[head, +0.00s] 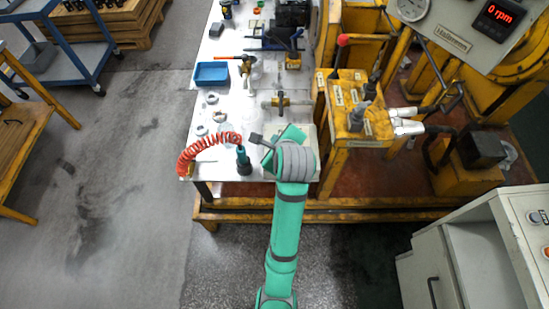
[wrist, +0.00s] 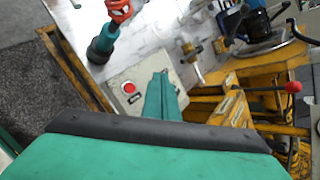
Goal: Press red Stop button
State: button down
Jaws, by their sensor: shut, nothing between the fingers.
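A round red button (wrist: 128,87) sits on a pale box (wrist: 115,92) in the wrist view, with a small dark label beside it. No lettering on it can be read. My gripper (wrist: 161,77) is shut and empty, and its green fingers show just right of the button, over the box. I cannot tell how far above the box they are; no contact with the button shows. In the head view my gripper (head: 290,132) is over the near right corner of the white table (head: 215,125). My wrist hides most of the box and the button there.
A green tool (head: 243,160) with a coiled red hose (head: 207,142) stands left of my gripper. A yellow machine (head: 352,122) with a red-knobbed lever (head: 342,40) is on the right. A white cabinet (head: 485,265) with buttons stands at the lower right.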

notch_tip(320, 180, down, 8)
jog(key=shift+s+a+r, duration=0.1)
jog(key=shift+r, duration=0.15)
jog(key=shift+f, duration=0.45)
dwell(1.8)
jog(key=shift+f, duration=0.45)
jog(key=shift+f, duration=0.35)
dwell(0.7)
jog(key=shift+r, duration=0.8)
jog(key=shift+r, duration=2.5)
